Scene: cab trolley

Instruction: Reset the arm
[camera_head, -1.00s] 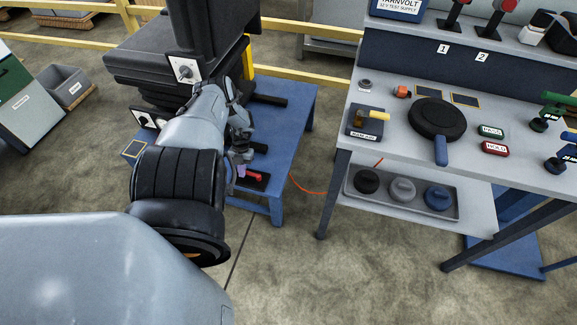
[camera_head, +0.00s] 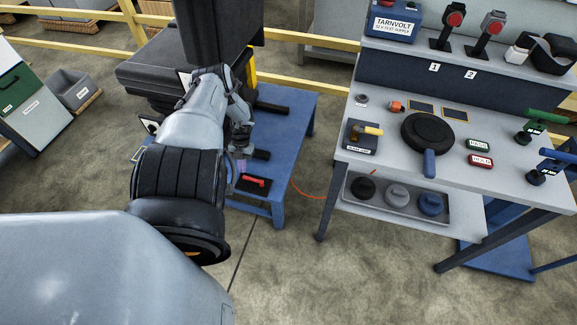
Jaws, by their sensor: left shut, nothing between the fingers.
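My left arm reaches in from the left, over the blue trolley (camera_head: 279,136). My left gripper (camera_head: 241,163) is small and partly hidden by my own arm; it is shut and empty. It is above and slightly left of a red handle (camera_head: 254,180) on a dark plate at the trolley's near end. I cannot tell the exact gap between them. A black seat (camera_head: 160,67) stands on the trolley behind my arm, partly hidden. My right gripper is not in view.
A grey workbench (camera_head: 393,160) stands to the right, with a black round pan-like disc (camera_head: 428,131), a yellow-handled tool (camera_head: 369,129) and red and green labelled blocks. Its lower shelf holds a tray (camera_head: 350,194) of round weights. A yellow rail (camera_head: 285,80) runs behind.

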